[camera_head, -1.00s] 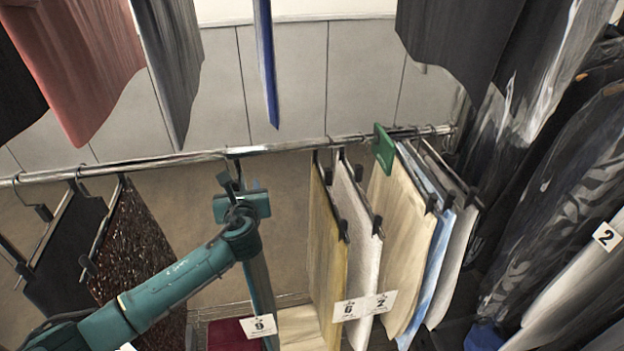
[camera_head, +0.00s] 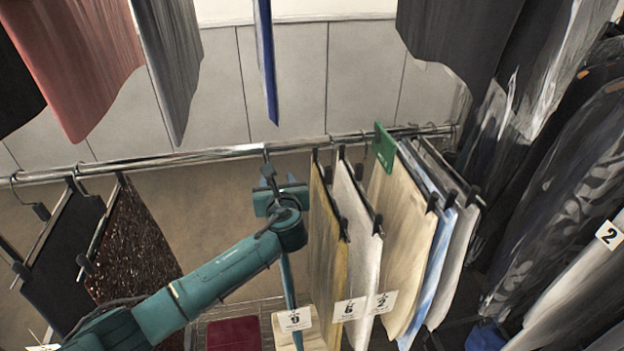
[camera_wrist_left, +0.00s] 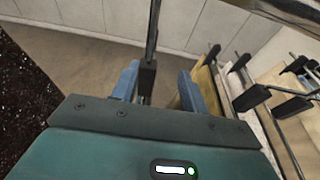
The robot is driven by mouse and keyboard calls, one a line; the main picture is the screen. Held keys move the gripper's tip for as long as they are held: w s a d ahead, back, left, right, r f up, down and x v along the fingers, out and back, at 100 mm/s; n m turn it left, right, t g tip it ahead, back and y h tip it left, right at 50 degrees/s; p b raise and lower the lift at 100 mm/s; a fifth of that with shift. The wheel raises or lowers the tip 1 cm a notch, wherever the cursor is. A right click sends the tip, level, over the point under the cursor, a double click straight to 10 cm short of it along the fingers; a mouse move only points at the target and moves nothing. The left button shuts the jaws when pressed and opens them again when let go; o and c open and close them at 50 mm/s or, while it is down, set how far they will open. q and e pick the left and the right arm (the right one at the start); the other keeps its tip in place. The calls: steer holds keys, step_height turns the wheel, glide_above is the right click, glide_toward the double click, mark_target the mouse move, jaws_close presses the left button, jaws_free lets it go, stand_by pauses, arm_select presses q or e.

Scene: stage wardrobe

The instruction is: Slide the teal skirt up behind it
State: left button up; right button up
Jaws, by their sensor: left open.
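The teal skirt (camera_head: 289,285) hangs edge-on from the rail (camera_head: 215,154), with a white tag (camera_head: 293,319) marked 9 at its lower part. My left arm covers much of its upper part. My left gripper (camera_head: 272,176) is open just below the rail at its hanger. In the left wrist view the hanger's dark stem and clamp (camera_wrist_left: 148,75) stand between the two blue fingers of my left gripper (camera_wrist_left: 157,88), nearer the left one. The mustard skirt (camera_head: 326,240) hangs to the right, with a small gap. My right gripper is not in view.
A white skirt (camera_head: 352,245), a cream skirt (camera_head: 403,235) behind a green divider (camera_head: 384,147), and blue and grey garments crowd the right. A brown sparkly skirt (camera_head: 135,245) and a black one (camera_head: 65,260) hang left. The rail between is clear.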

arm_select(q)
steer(key=shift+w+d+b, duration=0.75)
steer(key=shift+d+b, duration=0.25)
steer(key=shift+d, duration=2.15)
steer(key=s+d+p, duration=0.1)
steer(key=s+p, duration=0.2)
steer(key=s, duration=1)
steer(key=shift+d, duration=0.4)
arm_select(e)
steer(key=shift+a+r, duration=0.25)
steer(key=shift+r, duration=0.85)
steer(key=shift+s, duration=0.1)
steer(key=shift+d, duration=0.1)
